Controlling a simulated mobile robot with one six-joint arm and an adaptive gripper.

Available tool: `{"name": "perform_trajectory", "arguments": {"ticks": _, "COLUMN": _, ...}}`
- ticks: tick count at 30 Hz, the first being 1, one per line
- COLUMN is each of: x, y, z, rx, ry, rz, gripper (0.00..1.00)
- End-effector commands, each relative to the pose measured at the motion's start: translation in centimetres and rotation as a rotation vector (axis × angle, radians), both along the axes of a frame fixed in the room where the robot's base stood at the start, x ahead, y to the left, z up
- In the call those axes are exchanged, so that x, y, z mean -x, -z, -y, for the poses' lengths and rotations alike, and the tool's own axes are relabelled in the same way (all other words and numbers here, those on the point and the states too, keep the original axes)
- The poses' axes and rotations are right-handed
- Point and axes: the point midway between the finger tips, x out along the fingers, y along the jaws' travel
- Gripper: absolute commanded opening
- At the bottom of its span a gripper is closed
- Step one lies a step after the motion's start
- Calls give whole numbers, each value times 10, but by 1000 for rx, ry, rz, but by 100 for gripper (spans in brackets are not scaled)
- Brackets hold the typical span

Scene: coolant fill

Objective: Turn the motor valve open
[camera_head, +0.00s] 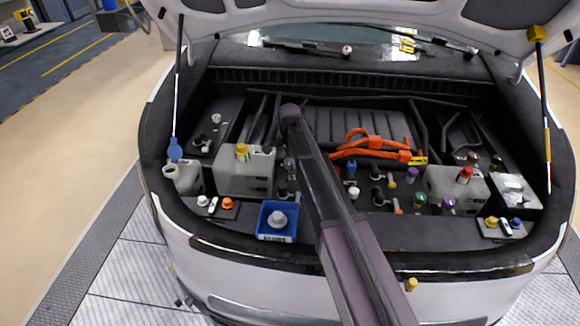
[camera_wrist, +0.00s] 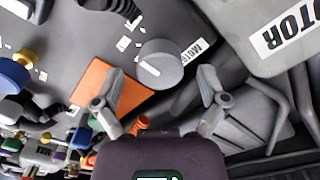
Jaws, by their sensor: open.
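In the wrist view, the motor valve (camera_wrist: 162,65) is a round grey knob with a short white mark on its face. A white MOTOR label (camera_wrist: 195,51) lies beside it. My gripper (camera_wrist: 160,102) is open and empty, with one finger on either side below the knob in the picture. The fingers appear apart from the knob; the exact depth gap is hard to tell. In the head view my arm crosses the middle of the bay and hides the fingers and the valve.
A grey tank labelled MOTOR (camera_wrist: 287,32) stands close at the upper right of the wrist view. An orange plate (camera_wrist: 104,82) lies left of the knob. In the head view, orange cables (camera_head: 372,146), a blue tray (camera_head: 265,232) and a capped grey tank (camera_head: 232,176) crowd the bay.

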Motion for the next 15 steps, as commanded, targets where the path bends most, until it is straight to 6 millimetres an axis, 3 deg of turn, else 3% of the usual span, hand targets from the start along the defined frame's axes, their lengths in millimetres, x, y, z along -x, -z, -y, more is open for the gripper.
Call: {"name": "perform_trajectory", "arguments": {"ticks": 15, "x": 0, "y": 9, "z": 0, "rx": 0, "ry": 0, "rz": 0, "gripper": 92}}
